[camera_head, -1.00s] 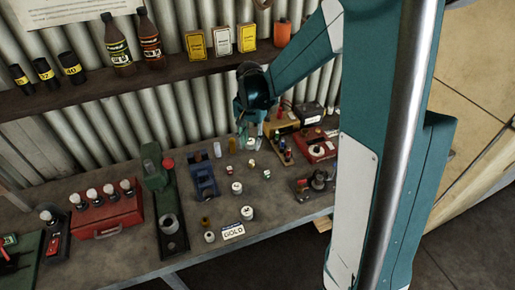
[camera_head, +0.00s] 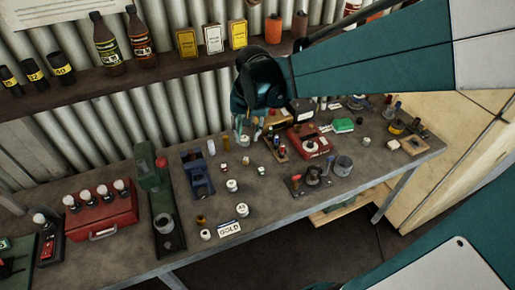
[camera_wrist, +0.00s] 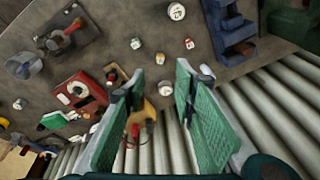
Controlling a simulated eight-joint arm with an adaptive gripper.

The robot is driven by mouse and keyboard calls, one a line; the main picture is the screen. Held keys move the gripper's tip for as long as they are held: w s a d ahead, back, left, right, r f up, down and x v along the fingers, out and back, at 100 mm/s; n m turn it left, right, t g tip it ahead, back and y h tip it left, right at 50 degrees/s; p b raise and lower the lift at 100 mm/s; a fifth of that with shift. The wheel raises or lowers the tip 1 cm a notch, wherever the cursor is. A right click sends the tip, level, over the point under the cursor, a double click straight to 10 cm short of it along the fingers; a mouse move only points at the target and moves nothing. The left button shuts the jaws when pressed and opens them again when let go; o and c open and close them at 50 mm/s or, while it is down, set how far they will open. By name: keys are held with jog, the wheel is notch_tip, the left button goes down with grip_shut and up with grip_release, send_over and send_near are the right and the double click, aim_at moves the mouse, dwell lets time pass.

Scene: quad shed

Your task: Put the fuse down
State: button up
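My gripper (camera_head: 246,138) hangs low over the back of the bench, near the corrugated wall. In the wrist view its two green finger pads (camera_wrist: 158,85) stand apart, and I see nothing clamped between them. Several small white cylinders with coloured ends or tops, possibly fuses, stand on the bench; one (camera_head: 232,185) is in front of my gripper and another (camera_head: 242,210) is beside the "GOLD" card (camera_head: 230,229). In the wrist view a red-banded one (camera_wrist: 188,43) stands beyond the fingertips. I cannot tell which one is the task's fuse.
A blue holder (camera_head: 202,187) and a green press-like tool (camera_head: 165,215) stand left of my gripper. A red box (camera_head: 100,215) is farther left. A red device (camera_head: 310,142) and a wooden rack (camera_head: 275,150) stand to the right. The front of the bench (camera_head: 290,220) has bare room.

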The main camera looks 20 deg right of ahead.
jog(key=s+a+r+n+t, duration=0.1)
jog(key=s+r+n+t, duration=0.1)
jog(key=s, duration=0.7)
jog(key=s+a+r+n+t, duration=0.1)
jog(key=s+r+n+t, duration=0.1)
jog(key=s, duration=0.7)
notch_tip(320, 180, up, 3)
jog(key=shift+a+f+n+t, duration=0.2)
jog(key=shift+n+t, duration=0.1)
jog(key=shift+n, duration=0.6)
jog(key=shift+o, duration=0.3)
dwell(0.3)
jog(key=n+g+b, duration=0.1)
jog(key=n+g, duration=0.6)
jog(key=n, duration=1)
send_over(261, 169)
jog(key=f, duration=2.1)
jog(key=shift+s+a+f, duration=0.1)
jog(key=shift+s+f, duration=0.05)
jog(key=shift+s, duration=0.05)
jog(key=shift+w+f+n, duration=0.15)
jog(key=shift+f+n, duration=0.35)
jog(key=shift+f, duration=0.1)
jog(key=shift+f, duration=0.1)
